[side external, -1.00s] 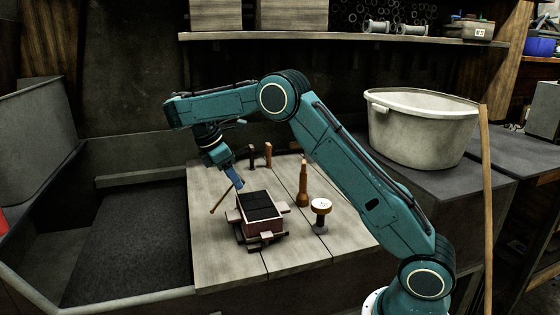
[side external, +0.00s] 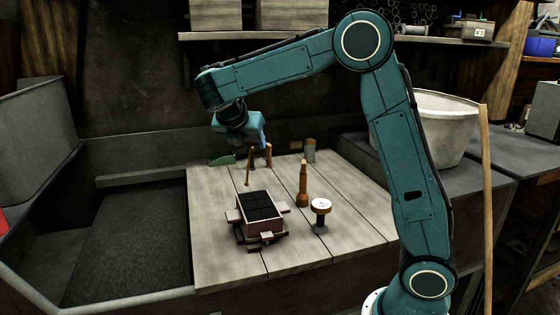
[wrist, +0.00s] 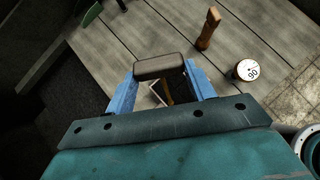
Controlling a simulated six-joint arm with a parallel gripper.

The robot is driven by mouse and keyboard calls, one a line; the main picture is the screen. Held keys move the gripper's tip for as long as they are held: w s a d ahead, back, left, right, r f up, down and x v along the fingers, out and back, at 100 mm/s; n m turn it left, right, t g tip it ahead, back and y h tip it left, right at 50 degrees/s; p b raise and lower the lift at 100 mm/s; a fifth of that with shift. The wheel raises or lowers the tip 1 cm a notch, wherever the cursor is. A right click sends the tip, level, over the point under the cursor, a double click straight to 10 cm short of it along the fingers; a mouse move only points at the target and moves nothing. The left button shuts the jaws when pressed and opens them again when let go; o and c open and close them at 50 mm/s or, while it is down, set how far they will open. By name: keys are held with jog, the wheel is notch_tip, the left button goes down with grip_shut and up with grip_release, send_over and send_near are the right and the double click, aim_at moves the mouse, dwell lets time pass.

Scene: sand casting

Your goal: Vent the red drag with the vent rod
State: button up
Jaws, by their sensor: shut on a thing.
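The red drag (side external: 263,228) is a pinkish box with side lugs on the plank bench. Its top is filled with dark sand (side external: 260,204) marked by straight lines. My gripper (side external: 254,146) is above and behind the drag. It is shut on the vent rod (side external: 248,172), a thin brown rod that hangs nearly upright, apart from the drag. In the wrist view, a dark brown handle block (wrist: 160,66) sits between the blue fingers of my gripper (wrist: 161,74).
A tapered wooden tool (side external: 303,188) and a round white-faced gauge (side external: 321,206) stand right of the drag. A brown upright handle (side external: 268,155), a green trowel (side external: 222,160) and a grey cylinder (side external: 310,151) are at the bench's back. The front planks are clear.

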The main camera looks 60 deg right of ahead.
aim_at(249, 162)
jog(key=shift+s+d+r+t, duration=0.1)
jog(key=shift+s+r+t, duration=0.1)
jog(key=shift+r+t, duration=0.15)
jog(key=shift+f, duration=0.25)
jog(key=shift+f, duration=2.25)
jog(key=shift+f, duration=0.25)
jog(key=shift+f, duration=0.1)
jog(key=shift+s+a+f, duration=0.1)
jog(key=shift+a+f, duration=0.2)
jog(key=shift+f, duration=0.4)
jog(key=shift+s+a+f, duration=0.1)
jog(key=shift+a+f, duration=0.25)
jog(key=shift+f, duration=0.35)
jog(key=shift+s+a+f, duration=0.1)
jog(key=shift+a+f, duration=0.2)
jog(key=shift+f, duration=0.4)
jog(key=shift+c, duration=0.3)
jog(key=shift+f, duration=0.1)
jog(key=shift+c, duration=0.5)
